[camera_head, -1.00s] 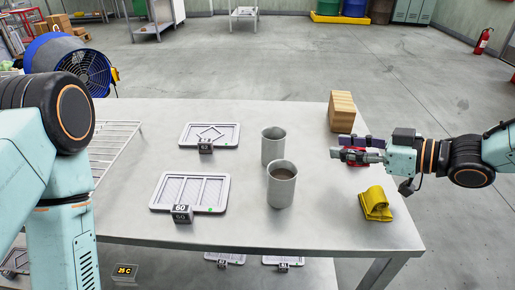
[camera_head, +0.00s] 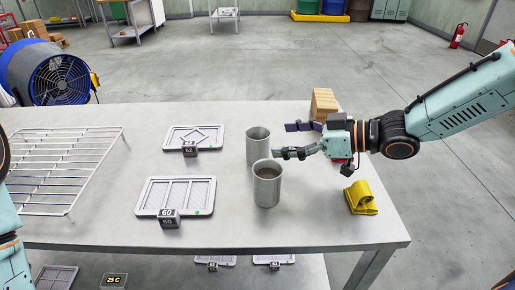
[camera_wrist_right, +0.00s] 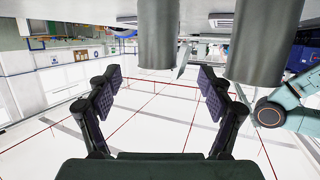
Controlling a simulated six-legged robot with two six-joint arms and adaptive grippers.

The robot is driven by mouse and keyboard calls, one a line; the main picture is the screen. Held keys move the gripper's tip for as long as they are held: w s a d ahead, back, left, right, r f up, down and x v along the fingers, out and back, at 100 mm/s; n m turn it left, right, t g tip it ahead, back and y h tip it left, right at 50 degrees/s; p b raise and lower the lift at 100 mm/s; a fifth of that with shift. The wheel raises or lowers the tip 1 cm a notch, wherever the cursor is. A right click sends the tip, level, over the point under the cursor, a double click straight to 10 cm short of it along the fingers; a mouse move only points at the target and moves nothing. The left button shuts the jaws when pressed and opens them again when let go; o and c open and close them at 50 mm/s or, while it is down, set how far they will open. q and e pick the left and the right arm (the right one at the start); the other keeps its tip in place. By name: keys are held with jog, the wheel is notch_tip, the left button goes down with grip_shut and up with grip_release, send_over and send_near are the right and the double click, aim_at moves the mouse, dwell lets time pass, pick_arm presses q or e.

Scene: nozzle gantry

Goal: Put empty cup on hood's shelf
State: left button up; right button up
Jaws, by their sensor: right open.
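Two grey metal cups stand upright on the table. The back cup (camera_head: 257,147) looks empty. The front cup (camera_head: 267,185) holds brown liquid. My right gripper (camera_head: 285,140) is open just right of the back cup, its two dark fingers spread and pointing at it, with nothing between them. In the right wrist view, which looks upside down, the back cup (camera_wrist_right: 158,38) lies ahead between the open fingers (camera_wrist_right: 160,75), and the front cup (camera_wrist_right: 263,45) is off to the right. My left gripper is out of view. I cannot make out a hood's shelf.
The table (camera_head: 310,225) also holds a wire rack (camera_head: 65,165), two trays (camera_head: 193,138) (camera_head: 176,196) with number blocks, a wooden block stack (camera_head: 324,103) and a yellow cloth-like thing (camera_head: 361,198). A red thing is partly hidden under my right gripper.

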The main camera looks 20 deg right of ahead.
aim_at(269, 140)
jog(key=shift+b+x, duration=0.65)
jog(key=shift+x, duration=0.2)
jog(key=shift+d+f+b+x, duration=0.15)
jog(key=shift+b+x, duration=0.6)
jog(key=shift+x, duration=0.6)
jog(key=shift+d+f+b+x, duration=0.1)
jog(key=shift+f+b+x, duration=0.1)
jog(key=shift+b+x, duration=0.85)
jog(key=shift+w+a+p, duration=0.3)
jog(key=shift+w+a, duration=0.2)
jog(key=shift+s, duration=0.1)
jog(key=shift+c, duration=0.3)
jog(key=c, duration=1.3)
